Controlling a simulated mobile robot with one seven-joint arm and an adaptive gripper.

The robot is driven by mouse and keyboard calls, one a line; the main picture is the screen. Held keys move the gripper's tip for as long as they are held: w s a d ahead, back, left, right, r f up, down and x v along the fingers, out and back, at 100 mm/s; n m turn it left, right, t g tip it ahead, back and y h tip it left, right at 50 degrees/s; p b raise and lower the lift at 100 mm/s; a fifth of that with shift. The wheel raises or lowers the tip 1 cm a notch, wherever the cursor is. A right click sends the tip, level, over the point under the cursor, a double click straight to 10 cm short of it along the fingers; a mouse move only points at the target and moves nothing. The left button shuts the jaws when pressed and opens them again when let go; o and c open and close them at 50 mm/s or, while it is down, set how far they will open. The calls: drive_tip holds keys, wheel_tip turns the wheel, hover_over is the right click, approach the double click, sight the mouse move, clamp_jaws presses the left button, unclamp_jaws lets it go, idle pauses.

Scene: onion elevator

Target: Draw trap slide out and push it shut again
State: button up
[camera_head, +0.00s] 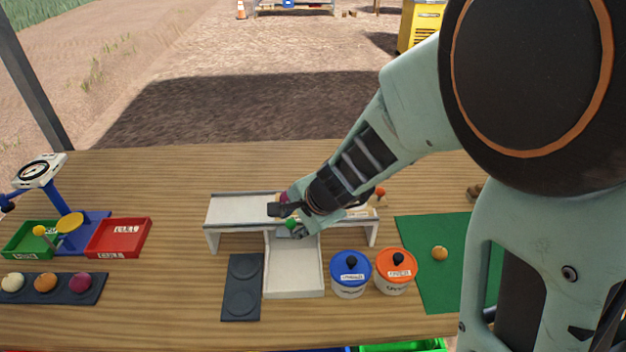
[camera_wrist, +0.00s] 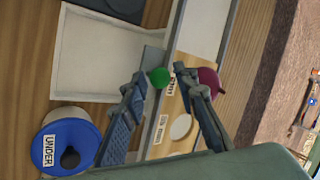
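The trap slide shows as a flat grey piece (camera_wrist: 152,58) with a round green knob (camera_head: 291,224), at the front of the raised white bench (camera_head: 238,208). The green knob also shows in the wrist view (camera_wrist: 160,77). My gripper (camera_wrist: 160,72) is open, its two fingertips on either side of the green knob with small gaps visible. In the head view my gripper (camera_head: 285,214) is over the middle of the bench and partly hides the slide. How far the slide is out is hard to tell.
A dark red onion (camera_wrist: 208,82) sits close beside one finger. A white tray (camera_head: 294,275) lies in front of the bench. Blue (camera_head: 351,275) and orange (camera_head: 395,272) lidded pots stand to its right, a dark two-ring plate (camera_head: 242,285) to its left. A green mat (camera_head: 430,285) lies right.

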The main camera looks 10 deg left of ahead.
drive_tip(key=shift+c, duration=0.5)
clamp_jaws()
drive_tip(key=s+d+b, duration=0.1)
drive_tip(key=s+d, duration=0.1)
drive_tip(key=s, duration=0.6)
idle(0.5)
drive_tip(key=shift+s+f, duration=0.1)
drive_tip(key=shift+s, duration=0.1)
idle(1.2)
